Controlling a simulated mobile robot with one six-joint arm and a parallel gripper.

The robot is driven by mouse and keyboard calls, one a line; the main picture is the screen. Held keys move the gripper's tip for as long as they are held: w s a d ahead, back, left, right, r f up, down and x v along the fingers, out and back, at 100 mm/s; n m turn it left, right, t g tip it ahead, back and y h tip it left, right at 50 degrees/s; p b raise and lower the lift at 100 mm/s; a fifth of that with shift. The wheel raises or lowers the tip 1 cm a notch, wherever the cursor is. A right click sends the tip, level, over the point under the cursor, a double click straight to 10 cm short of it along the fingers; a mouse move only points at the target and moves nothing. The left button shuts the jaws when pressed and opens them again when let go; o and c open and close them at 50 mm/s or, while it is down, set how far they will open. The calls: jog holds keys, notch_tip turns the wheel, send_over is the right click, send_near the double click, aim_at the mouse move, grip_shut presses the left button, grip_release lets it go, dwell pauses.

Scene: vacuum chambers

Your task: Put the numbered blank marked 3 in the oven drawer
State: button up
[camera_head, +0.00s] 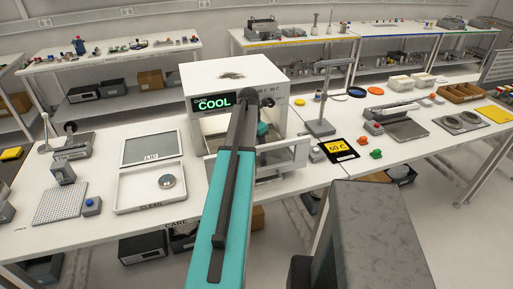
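The oven (262,76) is a white box on the middle table, with a green "COOL" display on its front. A pale open frame or drawer (292,155) juts out at the front right of the oven; my arm covers much of it. A round grey metal disc (166,181) lies in a shallow white tray (135,194) marked "CLEAN", left of the oven. I cannot read any number on it. No blank marked 3 can be made out. My arm reaches up to the oven front, and its end hides my gripper's fingers.
A flat grey panel marked "LID" (151,147) lies behind the tray. A perforated plate (60,204) is at the left. A grey stand (321,110) and a yellow "60 C" sign (338,149) stand right of the oven. Red, green and orange knobs (376,154) are near the right table's front edge.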

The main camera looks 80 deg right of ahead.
jog(key=o, duration=1.5)
jog(key=shift+f, duration=0.1)
jog(key=shift+c, duration=0.2)
jog(key=shift+r, duration=0.2)
notch_tip(320, 180, up, 12)
jog(key=w+a+b, duration=0.1)
jog(key=b, duration=0.2)
jog(key=shift+a+f, duration=0.15)
jog(key=shift+w, duration=0.1)
